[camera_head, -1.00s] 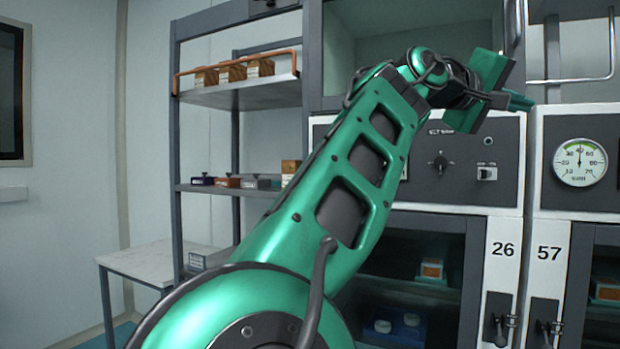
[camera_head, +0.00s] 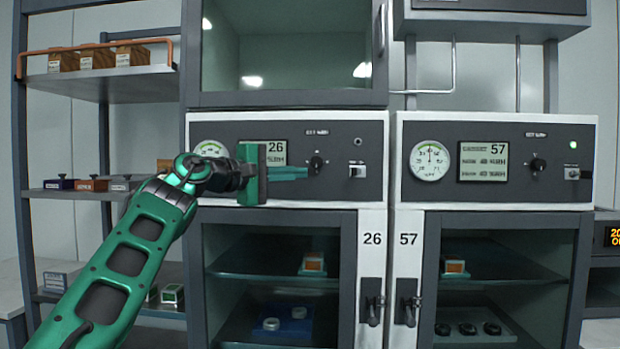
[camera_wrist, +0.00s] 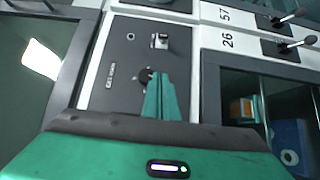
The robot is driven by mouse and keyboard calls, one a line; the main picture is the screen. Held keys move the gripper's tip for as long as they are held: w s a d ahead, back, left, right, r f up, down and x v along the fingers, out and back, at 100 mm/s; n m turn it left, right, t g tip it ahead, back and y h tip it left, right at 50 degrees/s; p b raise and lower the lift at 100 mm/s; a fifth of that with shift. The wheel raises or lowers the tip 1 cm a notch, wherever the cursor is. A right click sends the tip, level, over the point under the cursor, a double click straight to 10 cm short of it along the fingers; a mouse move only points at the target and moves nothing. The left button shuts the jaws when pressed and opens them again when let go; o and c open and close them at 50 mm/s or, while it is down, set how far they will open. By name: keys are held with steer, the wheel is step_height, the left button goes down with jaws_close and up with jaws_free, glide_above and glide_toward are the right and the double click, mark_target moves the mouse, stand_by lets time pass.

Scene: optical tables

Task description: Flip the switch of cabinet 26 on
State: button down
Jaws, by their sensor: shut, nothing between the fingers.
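Cabinet 26 (camera_head: 373,270) stands in the middle of the head view, its number on a white strip beside the door. Its dark control panel (camera_head: 345,140) holds a gauge, a display, a black knob (camera_head: 316,163) and a small white switch (camera_head: 357,171) at the right. In the wrist view the switch (camera_wrist: 160,41) lies beyond the fingertips, near the panel's end. My gripper (camera_head: 306,173) is shut and empty, pointing right in front of the panel, its tips near the knob and left of the switch. It also shows in the wrist view (camera_wrist: 155,78). I cannot tell whether it touches the panel.
Cabinet 57 (camera_head: 408,260) stands directly to the right with a like panel and a lit green lamp (camera_head: 573,145). Door handles (camera_head: 371,300) stick out below. Shelves with small boxes (camera_head: 100,90) are at the left. A glass-fronted unit is above.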

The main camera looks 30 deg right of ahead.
glide_toward(336, 172)
steer(key=x, duration=0.4)
steer(key=shift+w+d+r, duration=0.1)
steer(key=shift+d, duration=0.25)
steer(key=shift+s+d, duration=0.35)
steer(key=shift+s, duration=0.25)
steer(key=shift+s+d, duration=0.35)
steer(key=shift+s, duration=0.25)
steer(key=shift+s+d, duration=0.3)
steer(key=shift+s, duration=0.25)
